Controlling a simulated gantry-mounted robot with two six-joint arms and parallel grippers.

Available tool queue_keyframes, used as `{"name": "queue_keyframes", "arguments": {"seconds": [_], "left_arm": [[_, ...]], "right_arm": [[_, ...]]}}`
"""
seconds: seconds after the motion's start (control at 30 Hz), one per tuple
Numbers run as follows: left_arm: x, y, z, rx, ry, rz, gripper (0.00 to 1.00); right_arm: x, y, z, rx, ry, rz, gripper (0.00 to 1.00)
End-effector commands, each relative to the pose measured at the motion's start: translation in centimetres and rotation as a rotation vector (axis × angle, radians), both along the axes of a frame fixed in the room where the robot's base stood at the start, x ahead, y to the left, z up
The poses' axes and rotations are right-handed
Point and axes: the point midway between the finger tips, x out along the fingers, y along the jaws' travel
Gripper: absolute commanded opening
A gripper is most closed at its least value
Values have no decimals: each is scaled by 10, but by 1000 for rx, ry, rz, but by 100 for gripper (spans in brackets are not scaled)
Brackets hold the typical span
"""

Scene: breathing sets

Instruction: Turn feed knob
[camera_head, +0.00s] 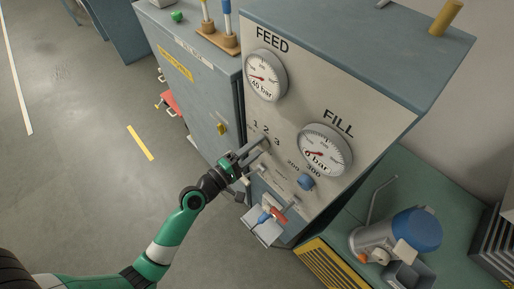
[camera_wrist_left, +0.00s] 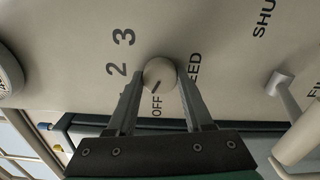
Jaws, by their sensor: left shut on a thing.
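The feed knob (camera_wrist_left: 159,73) is a small round pale grey knob on the cream panel (camera_head: 292,110). The wrist view shows a short dark mark on its face, toward the word OFF. The labels 2, 3 and part of FEED stand around it. My left gripper (camera_head: 262,146) reaches the panel below the FEED gauge (camera_head: 265,78). In the left wrist view its two fingers (camera_wrist_left: 158,88) are on either side of the knob, shut on it. In the head view the knob is mostly hidden by the fingers. My right gripper is not in view.
The FILL gauge (camera_head: 325,152) and a blue knob (camera_head: 306,182) are to the right on the panel. A red handle (camera_head: 278,214) is below. A shut-off lever (camera_wrist_left: 280,82) is beside the knob in the wrist view. A blue-grey cabinet (camera_head: 195,85) stands left.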

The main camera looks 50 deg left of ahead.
Motion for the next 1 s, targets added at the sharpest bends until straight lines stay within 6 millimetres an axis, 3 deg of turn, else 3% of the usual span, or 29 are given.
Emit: {"name": "queue_keyframes", "arguments": {"seconds": [1.0], "left_arm": [[0,0,0,936,15,1,0]], "right_arm": [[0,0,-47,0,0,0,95]]}}
